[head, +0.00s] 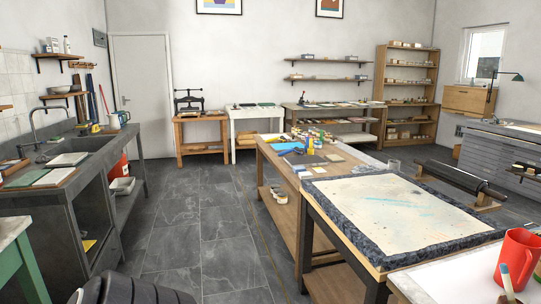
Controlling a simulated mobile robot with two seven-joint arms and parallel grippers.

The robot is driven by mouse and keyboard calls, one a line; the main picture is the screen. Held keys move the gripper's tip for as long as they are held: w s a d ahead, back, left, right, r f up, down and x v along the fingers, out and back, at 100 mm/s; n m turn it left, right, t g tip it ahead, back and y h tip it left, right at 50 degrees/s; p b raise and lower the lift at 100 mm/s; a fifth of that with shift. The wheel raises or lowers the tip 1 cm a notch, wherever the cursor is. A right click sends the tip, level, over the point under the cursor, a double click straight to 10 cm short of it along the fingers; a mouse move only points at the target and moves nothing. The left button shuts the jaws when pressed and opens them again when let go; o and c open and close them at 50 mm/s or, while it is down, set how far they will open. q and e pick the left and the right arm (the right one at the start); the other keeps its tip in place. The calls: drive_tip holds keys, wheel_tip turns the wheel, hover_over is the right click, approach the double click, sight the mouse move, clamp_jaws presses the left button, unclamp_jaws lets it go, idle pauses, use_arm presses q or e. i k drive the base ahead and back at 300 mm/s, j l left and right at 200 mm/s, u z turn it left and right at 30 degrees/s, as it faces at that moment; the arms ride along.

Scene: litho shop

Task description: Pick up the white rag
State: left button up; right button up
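I cannot make out a white rag for certain in the head view. Pale flat pieces lie on the grey sink counter (98,160) at the left: a whitish sheet (67,159) near the sink and a white piece (54,177) on a board nearer the front. They are too small to tell whether either is cloth. A white container (122,185) sits on the lower shelf beside the counter. Neither of my grippers is in view.
A large pale stone slab (400,207) lies on a stand at the right. A red mug (517,262) with a brush stands in the right front corner. A wooden worktable (268,155) with small items stands mid-room. Grey tiled floor (205,235) is free between counter and tables.

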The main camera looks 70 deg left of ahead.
sight(307, 175)
drive_tip(key=u, duration=2)
